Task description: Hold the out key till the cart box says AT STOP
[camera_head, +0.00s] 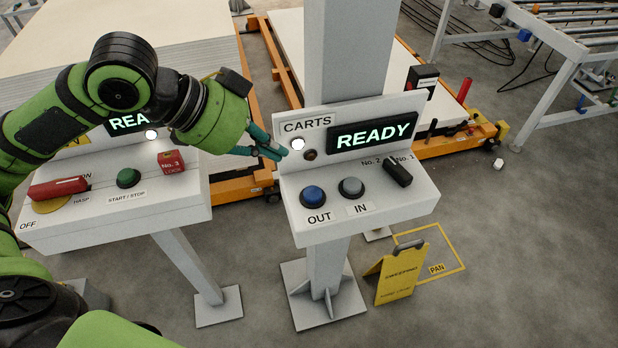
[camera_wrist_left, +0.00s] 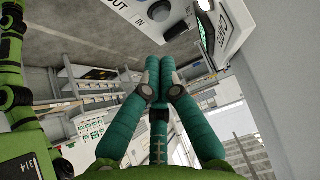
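The cart box (camera_head: 425,202) is a white sloped console on a grey post, and its display (camera_head: 373,136) reads READY. The blue OUT key (camera_head: 313,196) is at the left of its top, with the grey IN key (camera_head: 351,187) beside it. My left gripper (camera_head: 278,152) has its teal fingers at the box's left edge, up and left of the OUT key and apart from it. In the left wrist view the fingers (camera_wrist_left: 160,62) are drawn together with nothing between them. The grey IN key (camera_wrist_left: 160,10) shows at the top there. My right gripper is not in view.
A second console (camera_head: 190,205) at left carries a red handle (camera_head: 58,188), a green START/STOP button (camera_head: 129,178) and a red tag (camera_head: 171,162). A black selector (camera_head: 397,172) is right of the IN key. A yellow floor sign (camera_head: 398,275) stands below.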

